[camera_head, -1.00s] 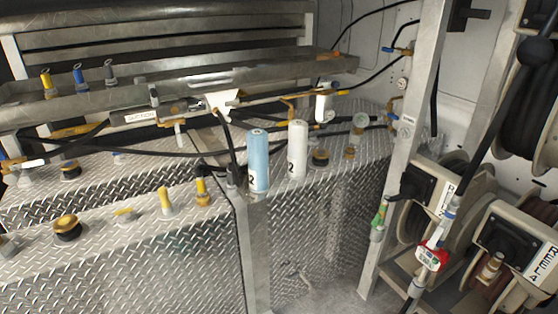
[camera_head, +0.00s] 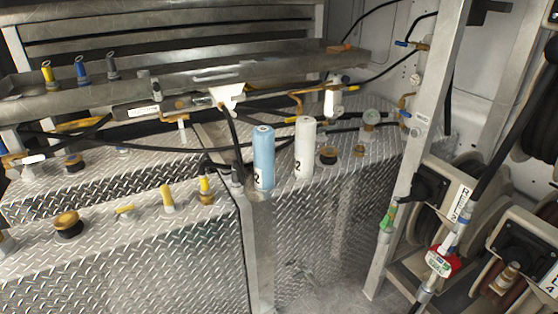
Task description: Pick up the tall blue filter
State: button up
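The tall blue filter (camera_head: 264,158) is a light blue cylinder with a dark mark near its base. It stands upright at the front corner of the diamond-plate tank top, near the middle of the view. A similar white filter (camera_head: 304,148) stands upright just to its right, with a small gap between them. My gripper does not show in this view, so its position and state are not seen.
Black hoses (camera_head: 150,146) run behind the filters, and one comes down just left of the blue one. A metal post (camera_head: 418,140) and hose reels (camera_head: 520,240) stand at the right. Yellow-handled valves and caps (camera_head: 68,222) dot the left tank top.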

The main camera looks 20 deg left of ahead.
aim_at(263, 145)
jog(key=z, duration=0.25)
jog(key=k, duration=0.95)
jog(key=u, duration=2)
jog(key=i, duration=1)
